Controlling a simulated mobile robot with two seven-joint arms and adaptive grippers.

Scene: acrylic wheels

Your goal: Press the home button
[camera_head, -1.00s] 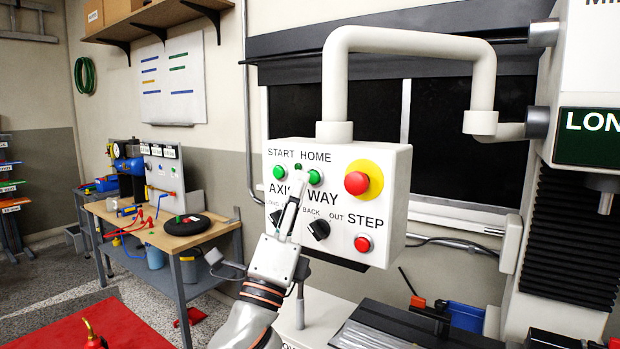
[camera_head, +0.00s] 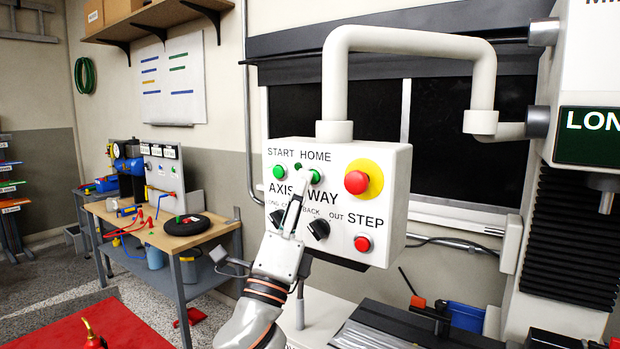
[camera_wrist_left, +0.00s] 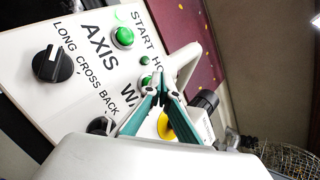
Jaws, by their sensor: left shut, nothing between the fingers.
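The white control box (camera_head: 385,215) hangs with its face towards me. The green home button (camera_head: 316,176) is under the word HOME; in the left wrist view the home button (camera_wrist_left: 146,82) is partly hidden by my fingertips. The green start button (camera_head: 279,172) is to its left; it also shows in the left wrist view (camera_wrist_left: 123,37). My left gripper (camera_head: 303,178) is shut and empty, its tips just left of the home button in the head view. I cannot tell whether they touch it. In the left wrist view the tips (camera_wrist_left: 160,75) meet. My right gripper is not in view.
A red stop button (camera_head: 356,183) on a yellow disc, a red step button (camera_head: 363,243) and a black knob (camera_head: 318,229) are also on the face. A small green lamp (camera_head: 298,167) is between start and home. A workbench (camera_head: 185,240) stands at left.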

